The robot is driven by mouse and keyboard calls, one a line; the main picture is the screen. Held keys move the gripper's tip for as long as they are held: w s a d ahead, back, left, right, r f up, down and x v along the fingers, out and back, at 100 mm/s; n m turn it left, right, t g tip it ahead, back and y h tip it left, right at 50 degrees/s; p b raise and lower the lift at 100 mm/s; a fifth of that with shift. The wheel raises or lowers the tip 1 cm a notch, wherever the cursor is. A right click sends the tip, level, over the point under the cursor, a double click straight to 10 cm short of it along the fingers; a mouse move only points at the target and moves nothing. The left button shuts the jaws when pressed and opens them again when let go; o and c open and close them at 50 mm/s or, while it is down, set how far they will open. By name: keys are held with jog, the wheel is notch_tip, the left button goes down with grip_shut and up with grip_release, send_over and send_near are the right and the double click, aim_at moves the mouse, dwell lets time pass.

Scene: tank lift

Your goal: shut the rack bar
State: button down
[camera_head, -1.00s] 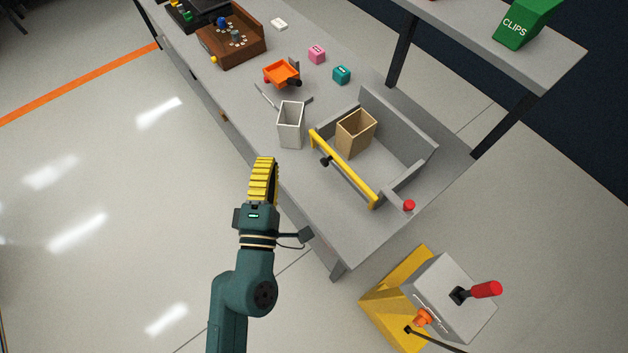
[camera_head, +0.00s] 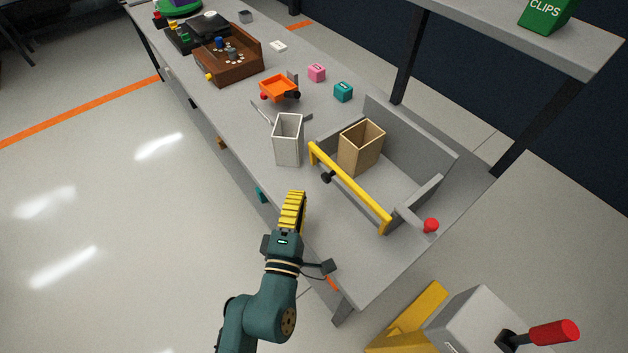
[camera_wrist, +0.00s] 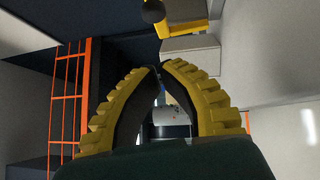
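The rack bar (camera_head: 352,190) is a yellow bar across the front of a grey rack (camera_head: 412,140) on the bench. A dark knob (camera_head: 327,177) sticks out from the bar near its left end. The bar's right end is by the rack's right side wall. I cannot tell whether it is latched. My gripper (camera_head: 294,194) is in front of the bench edge, left of and below the knob in the picture, apart from the bar. In the wrist view its yellow ribbed fingers (camera_wrist: 162,66) nearly meet at the tips, with nothing between them. The knob shows above (camera_wrist: 153,11).
A tan open box (camera_head: 361,150) stands inside the rack. A white open container (camera_head: 287,140) stands left of it. A red-tipped part (camera_head: 431,225) is at the rack's right. A pedestal with a red lever (camera_head: 552,332) stands at lower right.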

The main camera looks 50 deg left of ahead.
jog(key=w+p, duration=0.1)
jog(key=p, duration=0.1)
jog(key=w+r+p, duration=0.1)
jog(key=w+p, duration=0.1)
jog(key=p, duration=0.1)
jog(key=shift+a+r, duration=0.1)
jog(key=shift+w+p, duration=0.65)
jog(key=shift+p, duration=0.15)
jog(key=shift+w+f, duration=0.1)
jog(key=shift+f, duration=0.25)
jog(key=shift+w+r+p, duration=0.45)
jog(key=shift+w+p, duration=0.35)
